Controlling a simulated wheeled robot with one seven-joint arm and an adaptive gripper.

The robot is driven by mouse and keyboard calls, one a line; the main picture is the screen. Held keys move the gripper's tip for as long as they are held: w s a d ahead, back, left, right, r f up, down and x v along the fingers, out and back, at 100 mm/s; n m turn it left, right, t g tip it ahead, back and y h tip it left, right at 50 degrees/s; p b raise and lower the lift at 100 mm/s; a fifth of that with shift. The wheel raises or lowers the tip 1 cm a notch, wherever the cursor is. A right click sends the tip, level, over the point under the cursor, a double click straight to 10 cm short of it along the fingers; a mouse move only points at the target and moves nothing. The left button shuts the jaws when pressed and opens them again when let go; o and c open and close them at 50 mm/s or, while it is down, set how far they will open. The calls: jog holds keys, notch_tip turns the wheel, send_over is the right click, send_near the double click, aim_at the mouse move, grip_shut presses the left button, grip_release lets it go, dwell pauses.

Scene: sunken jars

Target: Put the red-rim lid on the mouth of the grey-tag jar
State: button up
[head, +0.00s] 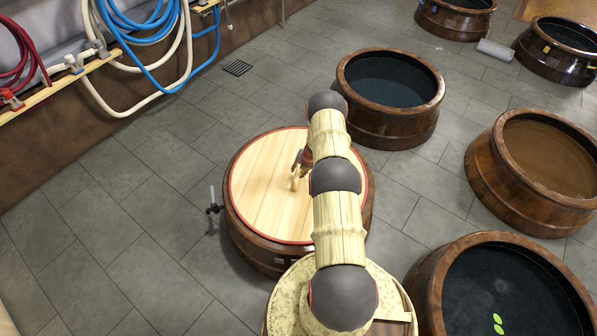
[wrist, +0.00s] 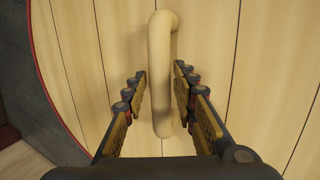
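The red-rim lid (head: 262,190) is a round disc of pale wooden planks with a thin red edge. It lies flat over the mouth of a brown jar (head: 243,246), and no opening shows around it. A small greyish tag (head: 279,261) shows on that jar's front side. The lid's pale bar handle (wrist: 161,85) stands between the fingers of my gripper (wrist: 160,70) in the wrist view. The fingers are apart, with narrow gaps beside the handle. In the head view my gripper (head: 298,174) is low over the lid, and my arm hides the lid's right part.
Open jars stand to the right: one with dark liquid (head: 436,118), one with brown contents (head: 476,178), and one with green leaves (head: 424,290). Hoses (head: 150,28) hang at upper left. The left floor is clear.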

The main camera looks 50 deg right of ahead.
jog(key=shift+o, duration=1.2)
jog(key=shift+f, duration=0.1)
jog(key=shift+s+a+f, duration=0.15)
jog(key=shift+s+a, duration=0.05)
jog(key=shift+d+r, duration=0.1)
jog(key=shift+r, duration=0.3)
jog(key=v, duration=1.1)
jog(key=shift+r, duration=0.25)
